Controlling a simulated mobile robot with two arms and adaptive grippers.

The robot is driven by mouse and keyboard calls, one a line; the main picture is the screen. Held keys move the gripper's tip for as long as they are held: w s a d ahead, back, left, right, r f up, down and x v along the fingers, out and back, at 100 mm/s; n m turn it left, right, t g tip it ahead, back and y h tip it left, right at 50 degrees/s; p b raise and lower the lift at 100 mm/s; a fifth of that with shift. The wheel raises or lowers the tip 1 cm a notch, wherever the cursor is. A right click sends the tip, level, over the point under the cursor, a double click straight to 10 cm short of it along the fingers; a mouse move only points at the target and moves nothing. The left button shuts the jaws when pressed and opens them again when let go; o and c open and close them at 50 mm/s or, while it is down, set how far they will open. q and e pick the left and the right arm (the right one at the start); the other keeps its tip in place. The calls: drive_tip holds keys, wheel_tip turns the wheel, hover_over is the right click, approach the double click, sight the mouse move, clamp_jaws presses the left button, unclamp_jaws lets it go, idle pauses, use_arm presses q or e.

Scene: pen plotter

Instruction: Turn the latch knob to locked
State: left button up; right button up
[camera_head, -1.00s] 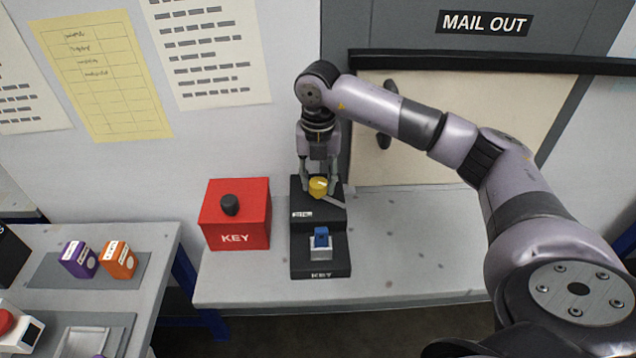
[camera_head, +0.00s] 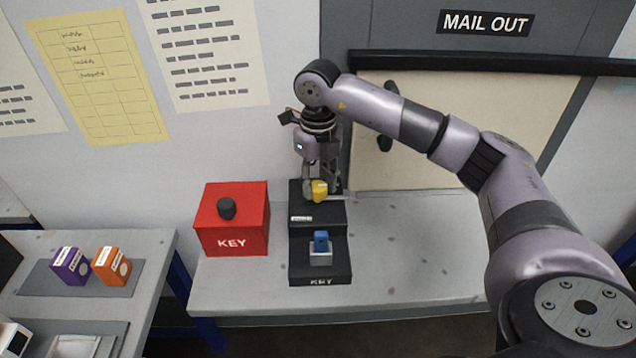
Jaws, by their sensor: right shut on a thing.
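A yellow latch knob (camera_head: 319,191) sits on the upper step of a black stepped block (camera_head: 318,218) on the far bench. My right gripper (camera_head: 320,188) reaches down over the block and is shut on the yellow knob; its fingers partly cover it. A blue key-like piece (camera_head: 321,239) stands upright in a pale socket on the lower step, above a KEY label. A small white label shows on the upper step, too small to read. My left gripper is not in view.
A red KEY box (camera_head: 232,220) with a black knob stands left of the block. A beige hatch (camera_head: 440,130) under a MAIL OUT sign is behind my right arm. The bench right of the block is clear. Purple (camera_head: 71,264) and orange (camera_head: 112,265) boxes sit on the left table.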

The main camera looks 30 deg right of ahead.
sight(318, 186)
idle(0.4)
drive_tip(key=o, duration=1.2)
drive_tip(key=shift+c, duration=0.2)
drive_tip(key=shift+r, duration=0.1)
wheel_tip(318, 186, up, 12)
